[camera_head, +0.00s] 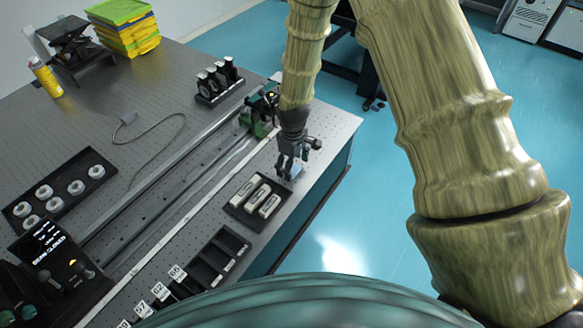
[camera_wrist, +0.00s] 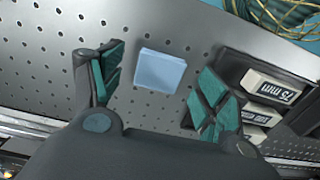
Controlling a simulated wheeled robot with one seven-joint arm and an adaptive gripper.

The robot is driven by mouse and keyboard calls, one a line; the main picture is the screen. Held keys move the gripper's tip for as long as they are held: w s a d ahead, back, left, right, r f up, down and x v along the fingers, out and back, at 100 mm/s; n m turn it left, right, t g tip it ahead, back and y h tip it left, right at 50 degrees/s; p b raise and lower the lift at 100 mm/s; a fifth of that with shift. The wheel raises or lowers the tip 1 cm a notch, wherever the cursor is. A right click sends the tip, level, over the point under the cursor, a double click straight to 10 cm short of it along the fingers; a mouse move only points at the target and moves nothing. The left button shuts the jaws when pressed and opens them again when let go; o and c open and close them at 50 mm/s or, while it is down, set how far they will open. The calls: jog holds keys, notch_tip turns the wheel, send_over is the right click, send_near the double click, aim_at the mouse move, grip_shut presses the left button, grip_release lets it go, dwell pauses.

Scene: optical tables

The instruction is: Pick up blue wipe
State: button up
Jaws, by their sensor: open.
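The blue wipe (camera_wrist: 161,71) is a small pale blue square lying flat on the perforated optical table (camera_wrist: 60,25). In the wrist view it lies between and a little beyond the fingers of my gripper (camera_wrist: 155,92). The fingers are spread apart, with green pads, and nothing is held. In the head view my gripper (camera_head: 288,168) points down near the table's right edge, and part of the wipe (camera_head: 296,171) shows beside the fingertips. I cannot tell the exact height of the fingertips above the table.
A black tray with white labelled blocks (camera_head: 257,198) stands close to the gripper; in the wrist view this tray (camera_wrist: 235,68) is right beside the right finger. A rail (camera_head: 170,175) runs along the table. An empty black compartment tray (camera_head: 219,257) is nearer me.

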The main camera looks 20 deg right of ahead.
jog(key=shift+f, duration=0.95)
jog(key=c, duration=0.8)
jog(key=shift+r, duration=0.1)
jog(key=shift+r+b, duration=0.4)
jog(key=shift+r, duration=0.35)
jog(key=shift+r+b, duration=0.5)
jog(key=shift+r, duration=0.45)
jog(key=s+d+b, duration=0.1)
jog(key=s+d, duration=0.2)
jog(key=s, duration=0.1)
jog(key=s+d+r+b, duration=0.1)
jog(key=s+d+b, duration=0.1)
jog(key=s+d, duration=0.2)
jog(key=s+d+b, duration=0.1)
jog(key=s+d, duration=0.2)
jog(key=s, duration=0.1)
jog(key=shift+s+d+r, duration=0.1)
jog(key=shift+d+r, duration=0.1)
jog(key=shift+r, duration=0.1)
